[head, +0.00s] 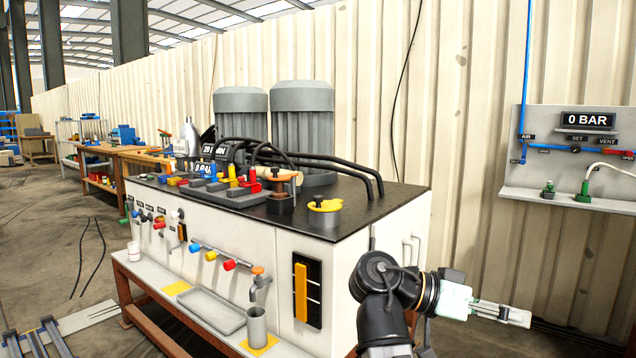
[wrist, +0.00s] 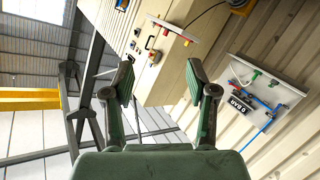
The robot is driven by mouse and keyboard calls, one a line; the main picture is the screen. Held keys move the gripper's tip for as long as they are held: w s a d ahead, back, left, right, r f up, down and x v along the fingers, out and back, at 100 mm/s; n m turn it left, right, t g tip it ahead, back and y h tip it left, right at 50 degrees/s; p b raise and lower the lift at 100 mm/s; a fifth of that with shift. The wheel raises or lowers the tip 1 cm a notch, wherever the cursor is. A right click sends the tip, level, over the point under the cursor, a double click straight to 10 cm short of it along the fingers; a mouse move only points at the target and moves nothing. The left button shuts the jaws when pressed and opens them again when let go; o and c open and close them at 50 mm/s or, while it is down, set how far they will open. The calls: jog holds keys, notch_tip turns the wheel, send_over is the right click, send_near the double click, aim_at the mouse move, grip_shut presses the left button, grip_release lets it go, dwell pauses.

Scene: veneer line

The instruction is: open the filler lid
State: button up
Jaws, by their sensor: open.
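A yellow lid (head: 324,205) lies on a short dark grey cylinder (head: 323,220) at the near right of the black top of the hydraulic unit (head: 378,205). It looks like the filler lid, and it appears to be down on its neck. My gripper (head: 522,317) is to the right of the unit and lower than its top, well apart from the lid, pointing right. In the wrist view my gripper (wrist: 160,84) has its two green-padded fingers spread, with nothing between them. I cannot make out the lid in the wrist view.
Behind the yellow lid stand a tan-topped fitting (head: 281,180), black hoses (head: 345,163) and two grey motors (head: 302,125). Taps (head: 258,285) line the unit's front. A wall panel reading 0 BAR (head: 587,121) hangs at right, above a shelf (head: 570,200).

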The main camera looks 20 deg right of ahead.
jog(key=w+d+r+n+t+p, duration=0.2)
jog(key=w+d+r+n+p, duration=0.1)
jog(key=w+r+p, duration=1)
notch_tip(320, 180, up, 11)
jog(key=n+t+y+p, duration=0.6)
jog(key=n+y+p, duration=0.7)
jog(key=n+p, duration=1.1)
send_over(318, 196)
notch_tip(318, 196, down, 17)
jog(key=p, duration=0.4)
jog(key=shift+d+f+p, duration=0.15)
jog(key=shift+p, duration=0.25)
grip_shut()
